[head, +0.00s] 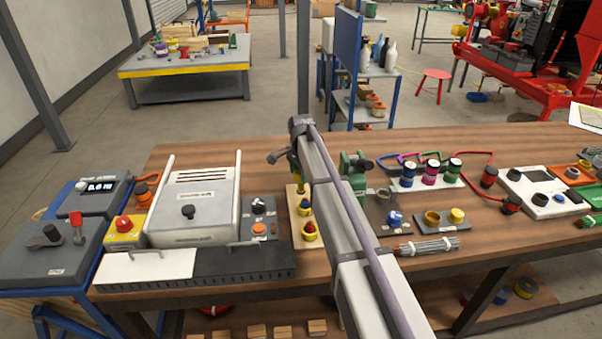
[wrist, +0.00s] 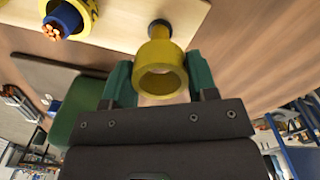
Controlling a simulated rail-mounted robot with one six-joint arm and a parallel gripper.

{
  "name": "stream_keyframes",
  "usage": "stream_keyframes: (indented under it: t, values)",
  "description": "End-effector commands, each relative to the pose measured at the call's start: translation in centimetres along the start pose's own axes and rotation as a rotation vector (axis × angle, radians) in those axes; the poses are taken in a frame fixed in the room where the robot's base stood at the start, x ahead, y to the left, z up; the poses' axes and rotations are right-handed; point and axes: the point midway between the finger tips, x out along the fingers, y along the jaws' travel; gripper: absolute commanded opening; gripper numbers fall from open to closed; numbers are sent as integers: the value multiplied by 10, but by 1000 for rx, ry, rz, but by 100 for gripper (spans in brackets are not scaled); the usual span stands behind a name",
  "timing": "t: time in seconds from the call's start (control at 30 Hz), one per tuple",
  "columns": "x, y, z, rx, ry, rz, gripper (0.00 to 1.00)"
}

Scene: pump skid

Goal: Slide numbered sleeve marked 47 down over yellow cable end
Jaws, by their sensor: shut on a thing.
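My gripper (wrist: 160,84) is shut on a yellow hollow sleeve (wrist: 160,62), with a green fingertip on each side. No number is readable on it. Beyond the sleeve, in line with it, a dark collar (wrist: 159,27) sits at the pale board (wrist: 120,12). I cannot tell whether the sleeve is around a cable end or only in front of it; no copper strands show in its opening. In the head view, yellow (head: 299,184) shows below my arm's end at the board (head: 296,236); the gripper there is partly hidden.
A blue cable end (wrist: 62,18) with copper strands and a yellow ring around it stands close by on the board. In the head view, a grey switch box (head: 259,217) is left of the board and a green fixture (head: 355,165) right of it.

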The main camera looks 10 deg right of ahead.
Motion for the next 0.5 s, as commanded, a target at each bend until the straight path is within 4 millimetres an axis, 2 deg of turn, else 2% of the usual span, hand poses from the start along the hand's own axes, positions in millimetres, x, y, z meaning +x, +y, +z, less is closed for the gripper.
stream_keyframes:
  t: [0.5]
  values:
    - [14,0,0,0,0,0,38]
